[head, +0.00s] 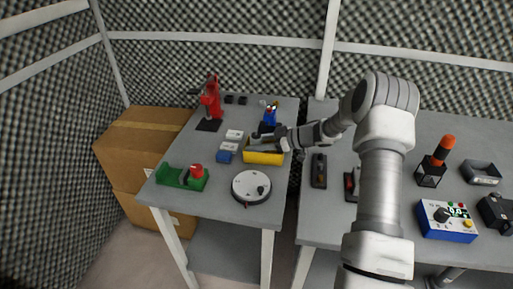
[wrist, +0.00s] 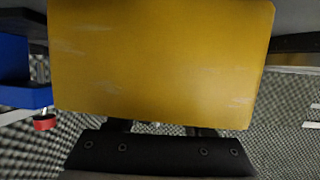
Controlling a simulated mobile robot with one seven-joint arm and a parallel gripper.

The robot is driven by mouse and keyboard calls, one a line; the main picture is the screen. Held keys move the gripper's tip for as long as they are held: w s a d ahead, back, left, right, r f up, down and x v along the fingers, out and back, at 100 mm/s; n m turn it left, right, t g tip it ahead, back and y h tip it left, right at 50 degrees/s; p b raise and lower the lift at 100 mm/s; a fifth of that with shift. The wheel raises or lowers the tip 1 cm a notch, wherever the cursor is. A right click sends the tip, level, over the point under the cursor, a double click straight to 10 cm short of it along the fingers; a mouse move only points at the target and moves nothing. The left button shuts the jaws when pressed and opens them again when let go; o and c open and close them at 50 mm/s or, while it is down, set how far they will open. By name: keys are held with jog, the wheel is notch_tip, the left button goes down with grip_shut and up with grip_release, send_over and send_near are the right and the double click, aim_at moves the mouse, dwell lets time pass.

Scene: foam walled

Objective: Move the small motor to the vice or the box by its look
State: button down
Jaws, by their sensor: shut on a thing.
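My gripper (head: 279,143) is at the right end of an open yellow bin (head: 263,158) on the left table. In the wrist view, the yellow bin wall (wrist: 160,60) fills the middle and hides the fingertips. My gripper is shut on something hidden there. I take it to be the small motor, but its look cannot be seen. A blue thing with red and white parts (head: 269,118) stands just behind the bin; I cannot tell whether it is the vice. A green device with a red part (head: 182,178) lies at the front left. A cardboard box (head: 137,150) is left of the table.
A red press (head: 210,102) stands at the back left. Small white and blue boxes (head: 228,147) sit left of the bin. A round white dial (head: 251,187) is in front. The right table (head: 320,215) holds a blue meter (head: 446,220) and an orange-topped lamp (head: 436,160).

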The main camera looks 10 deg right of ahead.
jog(key=shift+f, duration=0.55)
